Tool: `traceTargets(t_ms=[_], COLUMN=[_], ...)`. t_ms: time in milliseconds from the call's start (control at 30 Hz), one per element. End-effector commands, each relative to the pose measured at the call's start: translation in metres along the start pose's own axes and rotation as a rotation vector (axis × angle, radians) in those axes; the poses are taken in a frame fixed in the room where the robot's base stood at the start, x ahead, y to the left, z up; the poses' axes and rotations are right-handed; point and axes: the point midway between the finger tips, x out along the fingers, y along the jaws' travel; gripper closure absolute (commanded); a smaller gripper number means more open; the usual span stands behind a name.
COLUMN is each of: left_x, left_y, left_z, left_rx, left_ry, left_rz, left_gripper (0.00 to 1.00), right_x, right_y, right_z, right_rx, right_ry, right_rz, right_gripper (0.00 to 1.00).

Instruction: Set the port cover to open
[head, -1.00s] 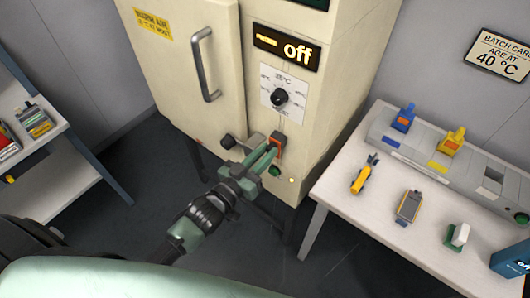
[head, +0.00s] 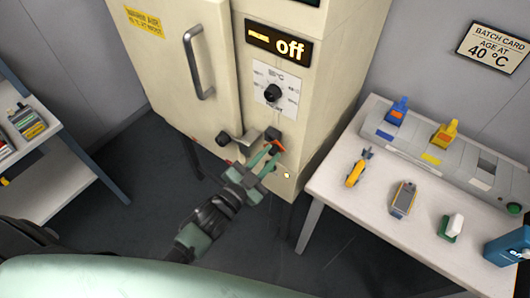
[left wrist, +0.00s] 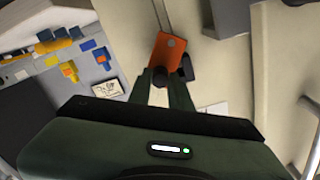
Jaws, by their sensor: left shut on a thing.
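The port cover (head: 279,144) is a small orange flap low on the front of the cream oven cabinet, below the dial. It is tilted, with a dark part showing just above it. It also shows in the left wrist view (left wrist: 166,50) as an orange plate with a pale round spot. My left gripper (head: 273,154) is shut on the cover at a dark knob (left wrist: 160,77) between its fingertips. The fingers hide part of the cover and the panel behind it. My right gripper is not in view.
The oven (head: 190,90) has a door handle (head: 196,62), a black latch (head: 229,140), a dial (head: 272,93) and a display (head: 279,43) reading "off". A white table (head: 345,200) with pouch cells and a grey holder stands right; a shelf stands left.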

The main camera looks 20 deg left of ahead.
Motion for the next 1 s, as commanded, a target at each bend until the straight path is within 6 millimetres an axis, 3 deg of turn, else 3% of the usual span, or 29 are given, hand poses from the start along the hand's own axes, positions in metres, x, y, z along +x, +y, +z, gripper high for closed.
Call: traceTargets(t_ms=[600, 1000], left_x=[0.000, 0.000], left_y=[0.025, 0.032], left_z=[0.013, 0.021], left_rx=[0.580, 0.849], left_ry=[0.001, 0.001], left_rz=[-0.001, -0.001], left_gripper=[1.00, 1.00], right_x=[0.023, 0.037], right_y=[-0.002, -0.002], right_z=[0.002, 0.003], right_rx=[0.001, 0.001], right_ry=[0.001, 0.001], right_rz=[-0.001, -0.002], right_gripper=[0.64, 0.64])
